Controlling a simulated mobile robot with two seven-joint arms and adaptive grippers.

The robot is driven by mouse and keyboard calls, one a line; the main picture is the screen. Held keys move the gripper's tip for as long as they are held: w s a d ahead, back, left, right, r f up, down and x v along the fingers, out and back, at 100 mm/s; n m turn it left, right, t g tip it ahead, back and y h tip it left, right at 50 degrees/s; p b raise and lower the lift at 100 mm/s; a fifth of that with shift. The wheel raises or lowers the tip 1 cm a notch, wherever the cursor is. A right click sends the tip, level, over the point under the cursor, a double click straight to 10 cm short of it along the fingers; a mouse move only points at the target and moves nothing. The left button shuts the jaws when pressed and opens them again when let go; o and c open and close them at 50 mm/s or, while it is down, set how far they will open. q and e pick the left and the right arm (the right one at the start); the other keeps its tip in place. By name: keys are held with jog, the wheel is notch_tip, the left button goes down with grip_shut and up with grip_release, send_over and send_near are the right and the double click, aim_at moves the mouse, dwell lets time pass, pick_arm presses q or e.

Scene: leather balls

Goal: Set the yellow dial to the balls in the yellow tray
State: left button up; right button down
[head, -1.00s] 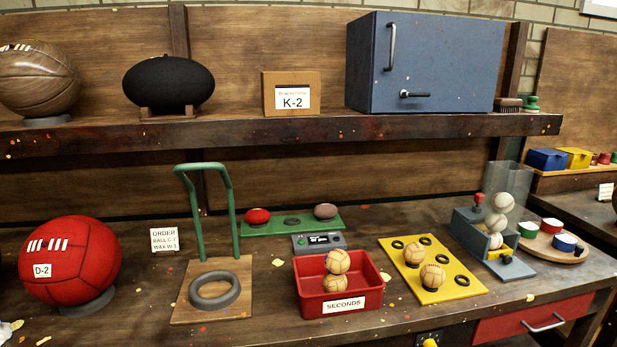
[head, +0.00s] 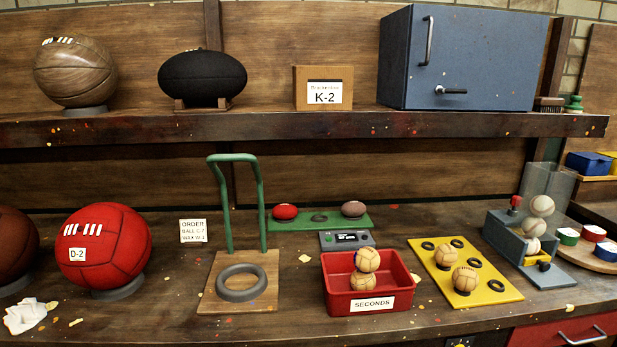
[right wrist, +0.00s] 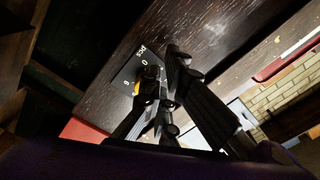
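The yellow tray (head: 497,291) lies on the bench at the right in the head view. Two tan balls, a rear one (head: 445,257) and a front one (head: 465,279), sit in it, and its other black rings are empty. The yellow dial (right wrist: 136,88) shows only as a small patch in the right wrist view, on a black panel (right wrist: 127,74) with white markings. A gripper finger hides most of it, so its setting cannot be read. My right gripper (right wrist: 165,64) is close to the panel, its fingers apart; contact with the dial is unclear. My left gripper is out of view.
A red tray (head: 403,275) marked SECONDS holds stacked balls left of the yellow tray. A ball dispenser (head: 510,235) stands to its right. Below the bench front is a red drawer (head: 545,334) with a handle. A green-handled stand (head: 240,270) is further left.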

jog(key=shift+w+d+r, duration=0.1)
jog(key=shift+w+d, duration=0.05)
jog(key=shift+w, duration=0.05)
dwell(0.6)
